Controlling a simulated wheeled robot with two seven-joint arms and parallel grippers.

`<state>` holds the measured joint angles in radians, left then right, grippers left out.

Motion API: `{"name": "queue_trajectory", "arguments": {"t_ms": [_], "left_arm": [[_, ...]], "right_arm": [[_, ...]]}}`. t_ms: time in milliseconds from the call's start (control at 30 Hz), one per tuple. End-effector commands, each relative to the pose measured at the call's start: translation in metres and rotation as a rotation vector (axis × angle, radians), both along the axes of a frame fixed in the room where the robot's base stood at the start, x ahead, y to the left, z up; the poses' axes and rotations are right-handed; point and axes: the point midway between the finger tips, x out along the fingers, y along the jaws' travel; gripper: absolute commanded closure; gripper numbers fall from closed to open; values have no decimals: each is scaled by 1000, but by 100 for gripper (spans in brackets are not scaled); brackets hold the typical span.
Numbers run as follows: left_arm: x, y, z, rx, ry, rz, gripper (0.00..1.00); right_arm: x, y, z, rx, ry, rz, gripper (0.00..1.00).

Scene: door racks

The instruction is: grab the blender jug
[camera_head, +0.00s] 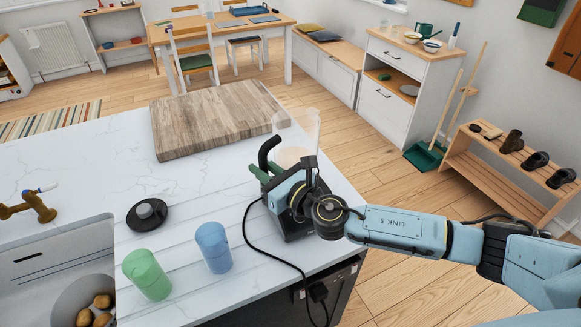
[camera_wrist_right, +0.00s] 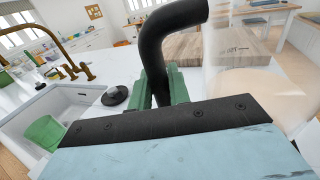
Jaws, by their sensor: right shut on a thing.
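The blender jug (camera_head: 300,130) is clear with a black handle (camera_head: 267,152), and stands near the right edge of the white counter, partly hidden behind my right gripper and wrist. My right gripper (camera_head: 259,172) has green fingers that are shut on the jug's handle. In the right wrist view the green fingers (camera_wrist_right: 160,86) close around the lower part of the black curved handle (camera_wrist_right: 160,45), and the clear jug body (camera_wrist_right: 245,65) is at the right. My left gripper is not in view.
A wooden board (camera_head: 210,120) lies behind on the counter. A green cup (camera_head: 146,275), a blue cup (camera_head: 213,248) and a black lid (camera_head: 147,214) stand to the left. A black cord (camera_head: 262,252) runs over the counter's front edge. A sink (camera_head: 60,250) is at far left.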

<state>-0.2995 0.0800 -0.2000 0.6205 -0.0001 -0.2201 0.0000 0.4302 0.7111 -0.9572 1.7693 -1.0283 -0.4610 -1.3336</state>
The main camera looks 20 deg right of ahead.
Motion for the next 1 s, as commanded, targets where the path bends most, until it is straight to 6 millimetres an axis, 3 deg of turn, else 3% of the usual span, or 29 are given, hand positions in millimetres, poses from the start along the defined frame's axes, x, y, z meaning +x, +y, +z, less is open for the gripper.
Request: {"name": "queue_trajectory", "arguments": {"t_ms": [1000], "left_arm": [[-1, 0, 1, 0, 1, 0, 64]], "right_arm": [[1, 0, 3, 1, -3, 0, 100]]}}
